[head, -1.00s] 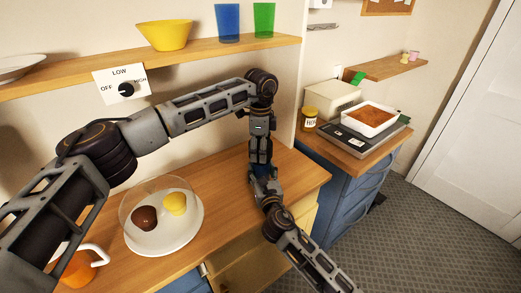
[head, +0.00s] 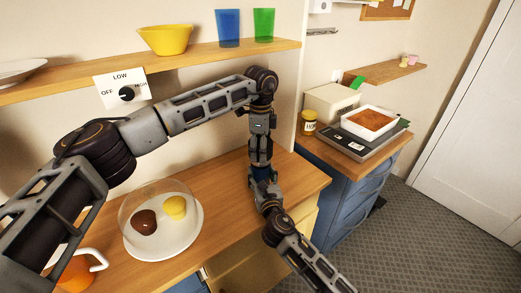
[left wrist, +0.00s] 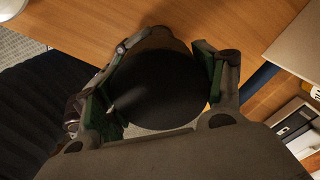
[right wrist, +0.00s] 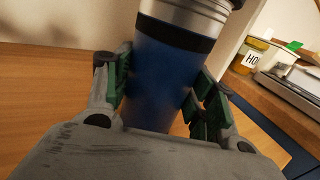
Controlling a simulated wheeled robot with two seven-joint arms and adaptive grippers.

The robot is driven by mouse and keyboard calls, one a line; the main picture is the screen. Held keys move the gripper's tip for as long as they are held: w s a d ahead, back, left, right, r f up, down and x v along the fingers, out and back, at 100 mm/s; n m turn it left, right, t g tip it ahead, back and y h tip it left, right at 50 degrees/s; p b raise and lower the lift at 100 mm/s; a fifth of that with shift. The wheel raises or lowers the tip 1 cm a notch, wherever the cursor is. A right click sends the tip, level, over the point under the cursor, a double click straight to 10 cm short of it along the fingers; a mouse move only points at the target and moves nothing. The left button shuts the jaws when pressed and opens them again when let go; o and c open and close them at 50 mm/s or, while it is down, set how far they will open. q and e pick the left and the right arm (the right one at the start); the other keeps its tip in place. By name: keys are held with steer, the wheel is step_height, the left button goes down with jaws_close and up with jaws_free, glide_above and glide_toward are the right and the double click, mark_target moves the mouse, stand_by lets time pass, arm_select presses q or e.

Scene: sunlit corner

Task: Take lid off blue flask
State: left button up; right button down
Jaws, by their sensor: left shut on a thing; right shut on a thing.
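The blue flask (right wrist: 165,70) has a silver upper part and a black band. In the right wrist view it stands between the fingers of my right gripper (right wrist: 160,95), which is shut on its body. The black round lid (left wrist: 158,88) fills the middle of the left wrist view, seen from above. My left gripper (left wrist: 158,85) is shut on it, a finger on each side. In the head view both grippers meet near the wall, with the left above the right, and they hide most of the flask. I cannot tell whether lid and flask are touching.
A white plate (head: 165,250) with a clear dome, a brown item and a yellow item lies on the wooden counter (head: 220,195). An orange mug (head: 78,270) is at lower left. A shelf (head: 150,68) runs above. A side counter holds a honey jar (head: 309,123) and a scale.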

arm_select(q)
steer(key=shift+r, duration=0.15)
steer(key=shift+r, duration=1.9)
arm_select(e)
steer(key=shift+c, duration=2.1)
jaws_free()
steer(key=shift+v, duration=6)
